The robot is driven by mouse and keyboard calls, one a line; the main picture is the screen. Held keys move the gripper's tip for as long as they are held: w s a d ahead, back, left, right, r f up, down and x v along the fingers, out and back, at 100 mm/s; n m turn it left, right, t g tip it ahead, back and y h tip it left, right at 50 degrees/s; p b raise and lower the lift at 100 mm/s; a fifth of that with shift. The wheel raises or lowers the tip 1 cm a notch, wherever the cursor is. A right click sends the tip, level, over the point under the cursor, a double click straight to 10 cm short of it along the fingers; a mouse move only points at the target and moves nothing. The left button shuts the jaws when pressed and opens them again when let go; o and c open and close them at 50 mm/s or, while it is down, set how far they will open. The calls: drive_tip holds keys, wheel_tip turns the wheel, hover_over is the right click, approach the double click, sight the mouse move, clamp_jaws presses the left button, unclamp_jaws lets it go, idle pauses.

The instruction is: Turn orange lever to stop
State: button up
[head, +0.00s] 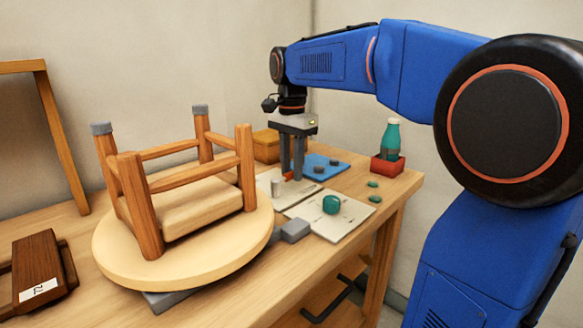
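The orange lever (289,177) shows only as a small orange bit at the tips of my gripper (292,172), above a pale plate (268,183) on the bench. My gripper points straight down and its two grey fingers show a narrow gap between them. The fingers hide most of the lever, so its angle and the stop are not clear. I cannot tell whether the fingers grip the lever or only stand beside it. A short grey post (275,187) stands on the plate, just left of the fingers.
An upturned wooden stool (180,200) rests on a round board (120,262) at left. A second plate (335,225) bears a teal knob (331,204).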

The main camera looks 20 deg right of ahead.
sight(292, 172)
drive_tip(key=shift+o, duration=0.3)
wheel_tip(292, 172, up, 17)
drive_tip(key=shift+r, duration=0.2)
idle(0.4)
idle(0.5)
